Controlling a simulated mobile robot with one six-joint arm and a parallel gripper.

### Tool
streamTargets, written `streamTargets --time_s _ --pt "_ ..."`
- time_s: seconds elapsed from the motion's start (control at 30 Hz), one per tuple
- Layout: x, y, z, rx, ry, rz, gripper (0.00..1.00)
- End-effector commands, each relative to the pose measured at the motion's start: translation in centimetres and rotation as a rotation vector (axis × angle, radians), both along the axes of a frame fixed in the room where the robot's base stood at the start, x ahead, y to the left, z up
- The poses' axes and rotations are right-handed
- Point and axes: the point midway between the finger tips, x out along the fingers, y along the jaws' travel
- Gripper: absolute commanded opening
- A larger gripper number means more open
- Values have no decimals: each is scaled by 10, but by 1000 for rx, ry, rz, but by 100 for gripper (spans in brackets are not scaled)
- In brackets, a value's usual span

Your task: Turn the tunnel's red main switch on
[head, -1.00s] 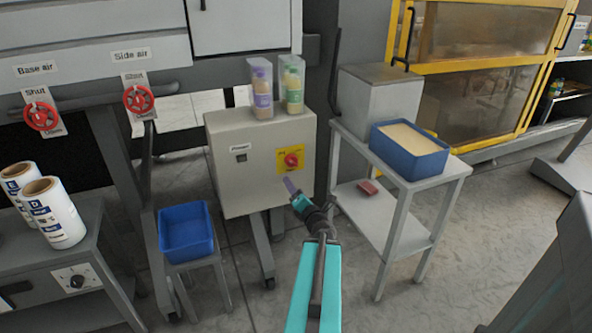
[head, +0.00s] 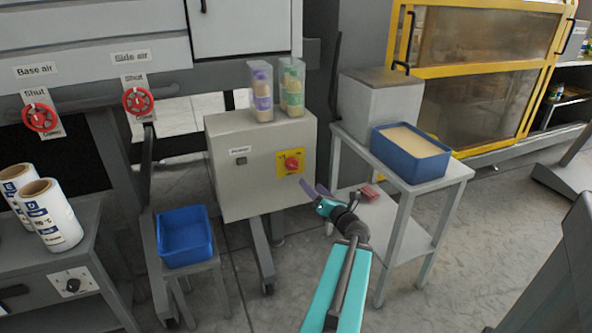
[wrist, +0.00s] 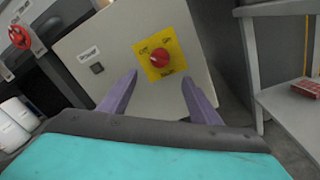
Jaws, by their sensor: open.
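The red main switch (head: 291,163) is a round red knob on a yellow plate, on the front right of a grey cabinet (head: 232,190). In the wrist view the red switch (wrist: 159,57) shows beyond my fingers, a little above and between their tips. The plate has small lettering that I cannot read surely. My gripper (head: 318,190) is open and empty, with two purple fingers. In the head view it is just right of and below the switch, apart from it. In the wrist view my gripper (wrist: 157,76) has its fingers spread on either side of the switch's lower part.
A label and small dark square (head: 241,160) are left of the switch. Two clear packs of bottles (head: 262,97) stand on the cabinet. A grey side table (head: 452,176) with a blue bin (head: 425,168) stands close on the right. A blue tray (head: 186,236) stands lower left.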

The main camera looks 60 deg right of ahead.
Motion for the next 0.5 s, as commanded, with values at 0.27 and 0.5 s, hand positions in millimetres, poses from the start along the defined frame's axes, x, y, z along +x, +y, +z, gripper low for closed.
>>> streamTargets --time_s 0.27,0.5 --pt "4 -2 -3 -1 1 1 57" --pt "9 -6 -4 0 1 2 57"
